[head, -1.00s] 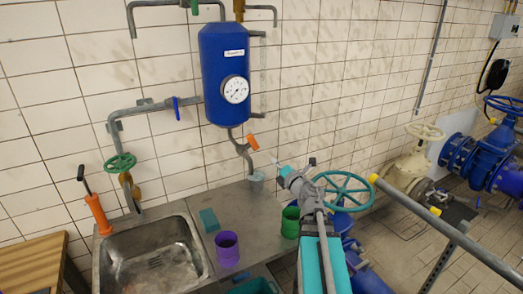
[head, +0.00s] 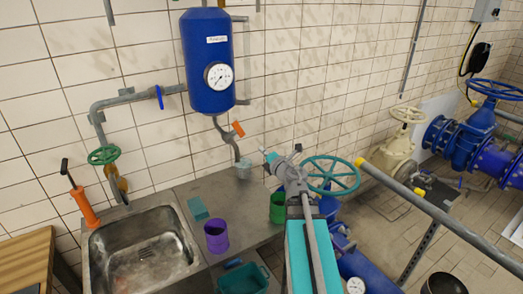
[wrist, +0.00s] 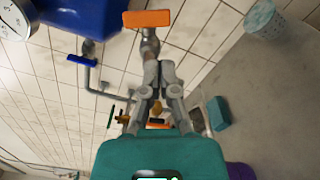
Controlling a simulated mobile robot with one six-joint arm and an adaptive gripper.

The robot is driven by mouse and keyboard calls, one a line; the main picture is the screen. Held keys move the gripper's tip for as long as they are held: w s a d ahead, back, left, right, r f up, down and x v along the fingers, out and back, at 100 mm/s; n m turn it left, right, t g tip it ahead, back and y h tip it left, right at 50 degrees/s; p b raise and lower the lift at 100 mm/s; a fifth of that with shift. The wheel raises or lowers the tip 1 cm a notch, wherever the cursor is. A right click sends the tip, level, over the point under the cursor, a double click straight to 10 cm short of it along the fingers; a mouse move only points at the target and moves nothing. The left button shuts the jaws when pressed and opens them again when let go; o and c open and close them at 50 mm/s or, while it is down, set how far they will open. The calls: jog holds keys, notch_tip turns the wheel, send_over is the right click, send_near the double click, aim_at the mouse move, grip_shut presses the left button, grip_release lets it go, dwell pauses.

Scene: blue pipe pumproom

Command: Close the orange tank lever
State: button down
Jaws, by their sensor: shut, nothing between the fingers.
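The orange tank lever (head: 238,129) sits on the outlet pipe under the blue tank (head: 207,62). It appears tilted in the head view. In the wrist view the orange lever (wrist: 147,19) is a flat bar crossing the top of the picture, beyond my fingertips. My gripper (head: 267,154) is to the right of and a little below the lever in the head view, with a visible gap between them. In the wrist view my gripper (wrist: 159,70) has its grey fingers together and empty. Part of the pipe is hidden behind the fingers.
A metal counter with a sink (head: 140,252) lies below. A purple cup (head: 216,236), a green cup (head: 278,207) and a pale cup (head: 243,169) stand on it. A green handwheel (head: 331,174) is right of my arm. The tiled wall is close behind the tank.

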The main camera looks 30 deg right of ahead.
jog(key=w, duration=1.3)
jog(key=shift+a, duration=0.25)
jog(key=shift+w, duration=0.4)
jog(key=shift+f, duration=0.1)
jog(key=shift+s+f+b, duration=0.2)
jog(key=shift+s+b, duration=0.1)
jog(key=shift+s, duration=0.25)
jog(key=b, duration=0.4)
send_near(243, 134)
jog(key=s+d+f, duration=0.2)
jog(key=s+f, duration=0.2)
jog(key=shift+s+d, duration=0.2)
jog(key=shift+d, duration=0.05)
jog(key=shift+a+y+b, duration=0.1)
jog(key=shift+y+b, duration=0.2)
